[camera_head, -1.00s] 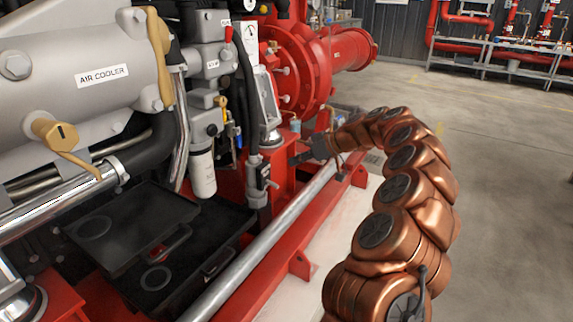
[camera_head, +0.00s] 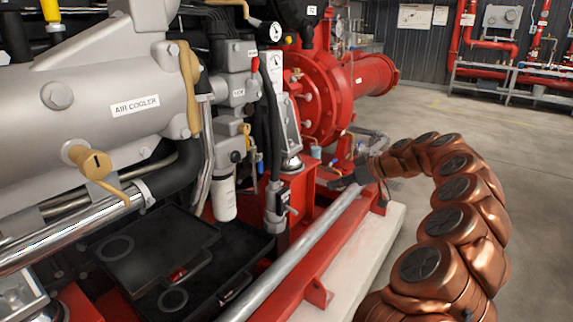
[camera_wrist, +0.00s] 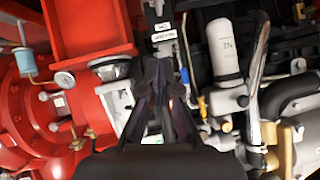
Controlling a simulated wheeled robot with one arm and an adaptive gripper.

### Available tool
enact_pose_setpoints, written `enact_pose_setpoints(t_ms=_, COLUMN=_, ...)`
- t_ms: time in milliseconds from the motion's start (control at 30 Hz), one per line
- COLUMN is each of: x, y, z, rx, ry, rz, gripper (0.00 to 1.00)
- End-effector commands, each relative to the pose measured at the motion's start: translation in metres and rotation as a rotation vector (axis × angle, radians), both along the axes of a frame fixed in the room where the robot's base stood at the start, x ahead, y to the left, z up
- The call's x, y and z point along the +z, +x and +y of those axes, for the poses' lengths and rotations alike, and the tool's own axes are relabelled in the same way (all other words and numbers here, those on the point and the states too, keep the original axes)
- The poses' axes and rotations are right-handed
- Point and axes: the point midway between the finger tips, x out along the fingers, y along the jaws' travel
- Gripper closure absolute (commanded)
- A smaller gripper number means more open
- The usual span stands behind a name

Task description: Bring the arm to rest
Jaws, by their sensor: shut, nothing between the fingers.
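My copper-coloured arm (camera_head: 455,220) curves up from the lower right and bends over toward the red pump frame. At its end, my gripper (camera_head: 338,184) is dark and shut, with nothing held. It is beside the red frame (camera_head: 301,195), close to the grey pipe; I cannot tell whether it touches. In the wrist view my gripper (camera_wrist: 160,68) points at the machine, its fingers together in front of a black-and-grey fitting (camera_wrist: 165,35). The white filter cylinder (camera_wrist: 223,50) is to the right of the fingers.
The grey air cooler (camera_head: 105,85) fills the left. A long grey pipe (camera_head: 300,250) runs along the red frame, near a black box (camera_head: 160,255). A red flanged pipe (camera_head: 375,75) is behind. Open concrete floor (camera_head: 535,170) lies to the right.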

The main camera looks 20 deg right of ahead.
Motion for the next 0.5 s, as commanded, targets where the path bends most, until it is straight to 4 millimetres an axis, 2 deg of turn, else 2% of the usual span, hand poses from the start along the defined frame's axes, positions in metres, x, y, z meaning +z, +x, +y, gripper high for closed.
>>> enact_pose_setpoints(t_ms=133, x=0.005, y=0.000, z=0.004, rx=0.006, ry=0.002, rz=0.002, gripper=1.00)
enact_pose_setpoints(t_ms=233, x=0.026, y=-0.003, z=0.022, rx=0.028, ry=0.012, rz=0.015, gripper=1.00)
enact_pose_setpoints(t_ms=367, x=0.074, y=-0.013, z=0.070, rx=0.083, ry=0.027, rz=0.060, gripper=1.00)
enact_pose_setpoints(t_ms=500, x=0.129, y=-0.038, z=0.132, rx=0.149, ry=0.028, rz=0.141, gripper=1.00)
